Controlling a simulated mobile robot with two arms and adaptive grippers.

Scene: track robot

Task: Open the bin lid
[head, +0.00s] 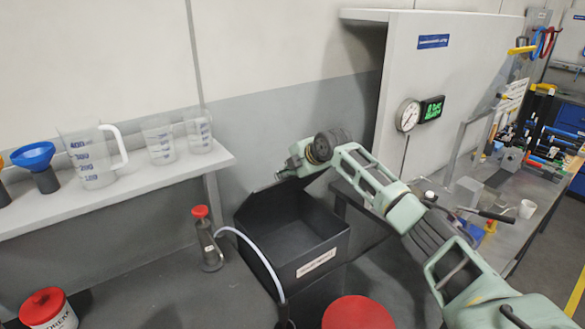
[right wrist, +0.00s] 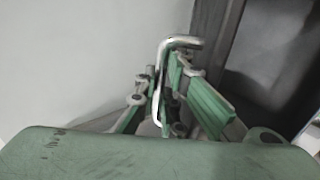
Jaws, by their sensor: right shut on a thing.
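The bin (head: 325,252) is a dark box with a white label on its front, standing on the grey surface in the middle of the head view. Its inside shows from above. The dark lid (head: 268,193) is raised at the back of the bin, against the wall. My right gripper (head: 287,173) is at the upper edge of the raised lid. In the right wrist view, its green fingers (right wrist: 170,105) are shut on a bent metal handle (right wrist: 161,85). The arm hides part of the lid in the head view. My left gripper is not in view.
A shelf (head: 120,195) with jugs and a blue funnel (head: 34,158) is at the left. A red-capped bottle (head: 207,240) with a white hose stands left of the bin. A red round lid (head: 358,313) is in front. A white panel (head: 455,80) rises at the right.

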